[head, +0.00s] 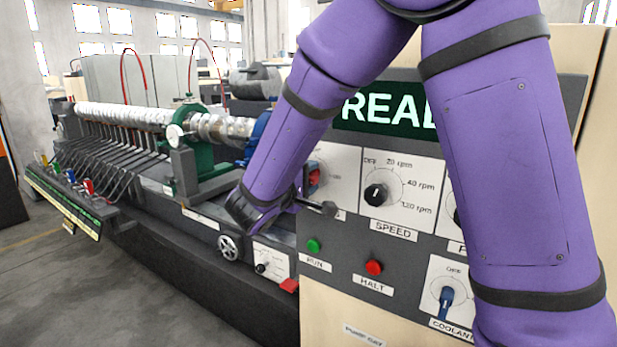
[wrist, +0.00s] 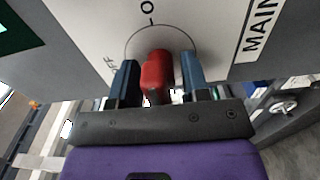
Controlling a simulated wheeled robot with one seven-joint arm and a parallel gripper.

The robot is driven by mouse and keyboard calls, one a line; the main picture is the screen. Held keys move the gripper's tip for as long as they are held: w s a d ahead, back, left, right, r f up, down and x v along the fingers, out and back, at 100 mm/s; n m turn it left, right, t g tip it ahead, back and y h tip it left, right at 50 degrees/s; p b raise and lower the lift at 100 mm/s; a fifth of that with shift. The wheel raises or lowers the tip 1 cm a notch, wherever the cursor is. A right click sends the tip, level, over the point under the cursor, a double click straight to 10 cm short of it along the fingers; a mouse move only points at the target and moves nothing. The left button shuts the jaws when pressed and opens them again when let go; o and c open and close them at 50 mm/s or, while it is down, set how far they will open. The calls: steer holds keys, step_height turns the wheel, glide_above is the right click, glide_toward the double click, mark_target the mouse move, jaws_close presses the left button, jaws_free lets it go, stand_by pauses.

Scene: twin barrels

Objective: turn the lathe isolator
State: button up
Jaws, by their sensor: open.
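The lathe isolator is a red knob (wrist: 157,74) on a white plate (wrist: 100,40) with a printed arc, a partly cut-off "OFF" mark at left and another mark at top. A label beside it reads "MAIN", cut off by the frame. My gripper (wrist: 157,80) is open, with one blue finger on each side of the red knob. Small gaps seem to show between fingers and knob; I cannot tell whether either touches. In the head view, my arm hides most of the isolator plate (head: 340,165); a bit of red and blue shows at the gripper (head: 313,180).
The panel also carries a SPEED dial (head: 376,194), a green RUN button (head: 313,245), a red HALT button (head: 374,267) and a blue COOLANT knob (head: 446,298). A handwheel (head: 229,247) sits below my wrist. Floor at left is clear.

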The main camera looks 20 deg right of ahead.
steer(key=c, duration=0.7)
steer(key=shift+n, duration=0.4)
steer(key=n, duration=0.3)
steer(key=shift+n, duration=0.4)
steer(key=n, duration=1.3)
steer(key=shift+n, duration=0.3)
